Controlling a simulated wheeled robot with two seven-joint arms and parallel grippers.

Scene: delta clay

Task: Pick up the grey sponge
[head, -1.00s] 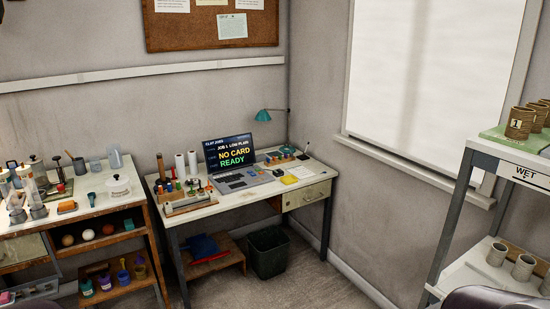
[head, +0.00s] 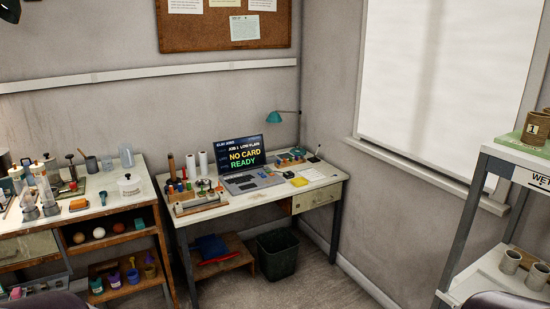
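Neither of my grippers is in view.
The left workbench (head: 105,208) holds jars, a white lidded pot (head: 129,184) and, below, several coloured cups. A desk (head: 240,205) with a laptop (head: 243,166) stands in the corner, with a dark bin (head: 278,255) under it. A rack (head: 500,160) stands at right.

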